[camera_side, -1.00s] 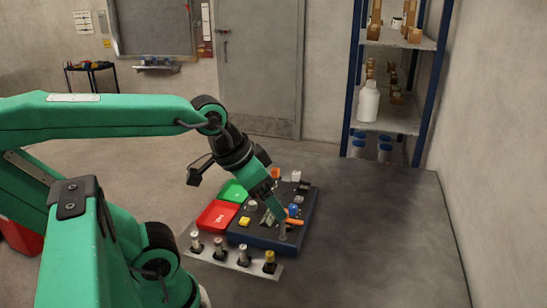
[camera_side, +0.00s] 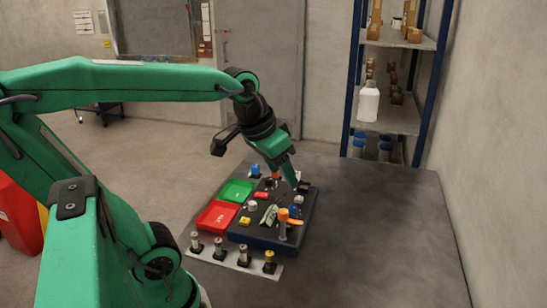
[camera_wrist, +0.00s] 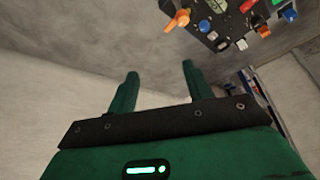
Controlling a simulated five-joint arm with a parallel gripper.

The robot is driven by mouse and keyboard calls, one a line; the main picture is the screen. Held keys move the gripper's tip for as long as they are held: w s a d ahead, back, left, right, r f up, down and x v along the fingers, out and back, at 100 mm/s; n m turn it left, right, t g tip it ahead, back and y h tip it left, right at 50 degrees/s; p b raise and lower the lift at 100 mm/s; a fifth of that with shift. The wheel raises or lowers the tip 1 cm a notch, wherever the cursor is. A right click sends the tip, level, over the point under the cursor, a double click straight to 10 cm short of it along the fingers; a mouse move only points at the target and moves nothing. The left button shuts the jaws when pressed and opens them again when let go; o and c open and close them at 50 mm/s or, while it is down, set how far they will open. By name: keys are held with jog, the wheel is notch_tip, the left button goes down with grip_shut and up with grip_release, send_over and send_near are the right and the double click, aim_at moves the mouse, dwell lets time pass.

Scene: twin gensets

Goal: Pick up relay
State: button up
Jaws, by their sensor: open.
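My gripper (camera_side: 292,182) is open and empty, over the back part of a dark board (camera_side: 256,242) that carries several small parts. In the wrist view my gripper (camera_wrist: 160,76) has two green fingers apart, with bare grey surface between them. I cannot tell which small part is the relay. On the board are a blue block (camera_side: 255,170), a red piece (camera_side: 261,195), a white round piece (camera_side: 252,208), a yellow piece (camera_side: 245,221), and an orange-handled part (camera_side: 284,224), which also shows in the wrist view (camera_wrist: 178,19). My gripper hides part of the board's back.
A green tray (camera_side: 236,191) and a red tray (camera_side: 216,214) lie left of the board. A front strip (camera_side: 230,257) holds several upright cylindrical parts. The table is clear on the right (camera_side: 390,235); a wall and a blue-framed shelf (camera_side: 390,120) stand beyond.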

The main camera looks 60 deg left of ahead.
jog(key=w+a+r+n+g, duration=0.2)
jog(key=w+a, duration=0.7)
jog(key=n+g, duration=0.3)
jog(key=n, duration=0.3)
send_over(255, 166)
jog(key=shift+h, duration=0.3)
jog(key=f, duration=2)
jog(key=shift+w+d, duration=0.1)
jog(key=shift+d, duration=0.15)
jog(key=shift+a+f, duration=0.2)
jog(key=shift+f, duration=0.05)
jog(key=shift+s+f, duration=0.2)
jog(key=shift+f, duration=3.7)
